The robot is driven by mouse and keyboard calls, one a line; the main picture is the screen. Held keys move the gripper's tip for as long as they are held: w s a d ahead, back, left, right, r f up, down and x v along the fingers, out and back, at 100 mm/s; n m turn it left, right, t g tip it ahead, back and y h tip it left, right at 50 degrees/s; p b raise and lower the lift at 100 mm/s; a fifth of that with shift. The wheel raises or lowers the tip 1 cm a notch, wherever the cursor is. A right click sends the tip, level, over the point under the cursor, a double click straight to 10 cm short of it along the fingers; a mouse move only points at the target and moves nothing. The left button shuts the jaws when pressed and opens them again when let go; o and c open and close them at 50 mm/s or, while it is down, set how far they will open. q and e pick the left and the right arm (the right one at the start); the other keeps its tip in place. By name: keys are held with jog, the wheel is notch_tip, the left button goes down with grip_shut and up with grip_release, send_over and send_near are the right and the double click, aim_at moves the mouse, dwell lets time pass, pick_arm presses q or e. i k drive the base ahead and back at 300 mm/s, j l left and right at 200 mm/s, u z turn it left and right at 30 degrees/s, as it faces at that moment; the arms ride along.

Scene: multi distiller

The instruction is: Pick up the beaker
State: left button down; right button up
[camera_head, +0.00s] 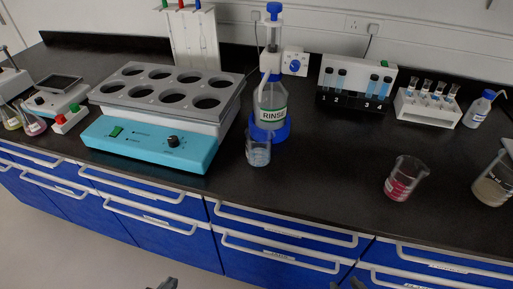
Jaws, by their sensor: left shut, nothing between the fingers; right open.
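Three beakers stand upright on the black bench top. A small beaker (258,152) with pale blue liquid stands in front of the rinse bottle. A beaker with red liquid (402,184) stands on the right part of the bench. A larger beaker with cloudy beige liquid (491,186) is at the right edge. I cannot tell which one the task means. My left gripper (163,284) only just shows at the bottom edge, shut and empty. My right gripper (346,285) shows at the bottom edge, open and empty. Both are low in the picture, apart from every beaker.
A blue multi-place heater (150,145) fills the left of the bench. The rinse bottle (271,105) stands at centre. A vial rack (354,90), a white rack (428,110) and a wash bottle (478,110) are behind. Blue drawers (270,262) with white handles face front. Bench around the red beaker is clear.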

aim_at(259, 137)
jog(key=i+j+z, duration=0.1)
jog(key=j+z, duration=0.25)
jog(key=z, duration=0.15)
jog(key=j+z, duration=0.5)
jog(key=k+l+u, duration=0.25)
jog(key=i+j+z, duration=0.3)
jog(key=l, duration=0.1)
